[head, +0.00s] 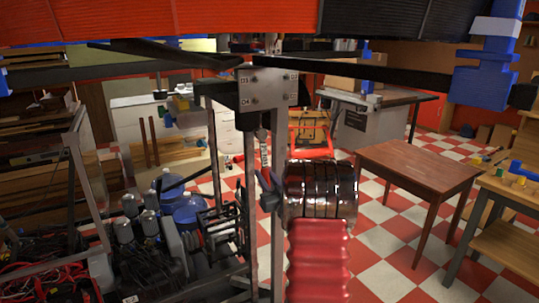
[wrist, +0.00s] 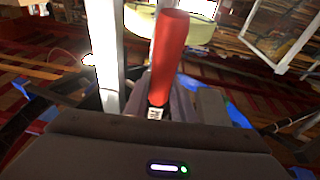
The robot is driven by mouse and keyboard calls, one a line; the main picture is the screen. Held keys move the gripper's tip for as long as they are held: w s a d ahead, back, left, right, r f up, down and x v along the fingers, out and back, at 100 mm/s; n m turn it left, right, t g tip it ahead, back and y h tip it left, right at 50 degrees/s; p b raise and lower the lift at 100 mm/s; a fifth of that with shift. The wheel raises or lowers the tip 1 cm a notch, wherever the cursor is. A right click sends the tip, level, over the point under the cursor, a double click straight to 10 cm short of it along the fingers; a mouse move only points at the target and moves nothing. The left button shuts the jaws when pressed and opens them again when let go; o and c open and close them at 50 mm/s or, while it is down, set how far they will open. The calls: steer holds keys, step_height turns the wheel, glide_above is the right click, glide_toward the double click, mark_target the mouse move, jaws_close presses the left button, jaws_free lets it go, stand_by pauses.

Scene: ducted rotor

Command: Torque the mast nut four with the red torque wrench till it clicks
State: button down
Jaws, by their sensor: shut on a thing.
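The red torque wrench (wrist: 168,55) shows in the wrist view as a red handle standing up from my gripper (wrist: 172,104). My gripper is shut on it near the handle's lower end, where a small pale label shows. The wrench's head is hidden. In the head view the grey mast plate (head: 268,89) sits under the rotor hub and carries small nuts with tiny labels. The lower left nut (head: 243,101) seems to be marked 04; the print is too small to be sure.
A pale upright post (wrist: 106,60) stands close left of the wrench in the wrist view. Dark rotor arms (head: 375,68) spread from the hub. A red ribbed form (head: 318,262) and shiny cylinder (head: 320,190) fill the lower middle. A brown table (head: 415,168) stands right.

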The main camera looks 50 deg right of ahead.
steer(key=s+r, duration=0.1)
steer(key=r, duration=0.2)
steer(key=s+r+t, duration=0.1)
steer(key=s+r, duration=0.1)
steer(key=r, duration=0.1)
steer(key=s+r+t, duration=0.1)
steer(key=r, duration=0.2)
steer(key=shift+s+a+r+n+y, duration=0.15)
steer(key=shift+a+r+n+y, duration=0.25)
steer(key=shift+a+r, duration=0.25)
steer(key=shift+r, duration=0.15)
steer(key=shift+d, duration=0.1)
